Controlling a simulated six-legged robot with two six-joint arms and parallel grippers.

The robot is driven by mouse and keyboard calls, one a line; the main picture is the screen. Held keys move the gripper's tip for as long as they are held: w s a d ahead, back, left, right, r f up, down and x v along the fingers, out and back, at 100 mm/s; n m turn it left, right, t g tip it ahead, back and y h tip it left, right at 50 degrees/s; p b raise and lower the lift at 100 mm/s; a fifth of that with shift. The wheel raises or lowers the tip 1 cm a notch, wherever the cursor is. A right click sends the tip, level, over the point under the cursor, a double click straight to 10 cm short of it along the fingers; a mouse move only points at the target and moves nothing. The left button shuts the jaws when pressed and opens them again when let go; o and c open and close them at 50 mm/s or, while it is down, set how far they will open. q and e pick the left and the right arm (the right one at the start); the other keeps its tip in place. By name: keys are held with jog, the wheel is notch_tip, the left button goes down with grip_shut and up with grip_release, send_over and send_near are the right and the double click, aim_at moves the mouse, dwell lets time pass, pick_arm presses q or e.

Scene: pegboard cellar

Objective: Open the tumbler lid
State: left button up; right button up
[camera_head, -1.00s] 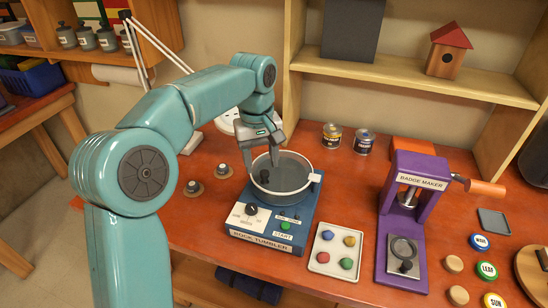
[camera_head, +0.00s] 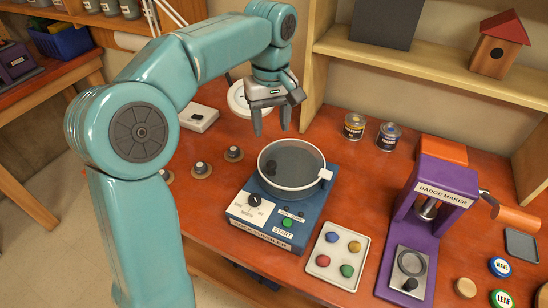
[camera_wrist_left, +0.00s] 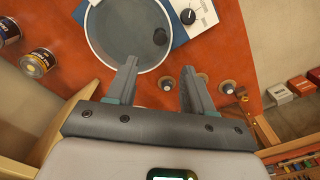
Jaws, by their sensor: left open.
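The blue rock tumbler (camera_head: 262,226) stands on the red-brown table, with a dial and a green START button on its front. Its round grey lid (camera_head: 300,165) lies flat within the pale rim and has a black knob (camera_head: 268,169) near its left side. A white tab (camera_head: 326,174) sits at the rim's right. My left gripper (camera_head: 270,131) is open and empty, above and behind the drum, apart from the knob. In the left wrist view the lid (camera_wrist_left: 122,30) and knob (camera_wrist_left: 160,37) lie just beyond the spread fingertips (camera_wrist_left: 159,66). My right gripper is out of view.
A tray of coloured stones (camera_head: 337,256) and the purple badge maker (camera_head: 425,230) stand to the right. Two cans (camera_head: 388,136) stand behind. Small knobbed discs (camera_head: 234,153) lie left of the tumbler. A wooden shelf (camera_head: 430,72) overhangs the back.

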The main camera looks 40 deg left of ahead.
aim_at(271, 164)
pick_arm(q)
notch_tip(271, 164, down, 12)
jog(key=shift+w+a+r, duration=0.1)
jog(key=shift+r, duration=0.05)
jog(key=shift+s+r, duration=0.15)
jog(key=shift+s, duration=0.1)
jog(key=shift+w, duration=0.2)
jog(key=c, duration=0.5)
jog(key=shift+f, duration=0.2)
grip_shut()
jog(key=shift+r, duration=0.1)
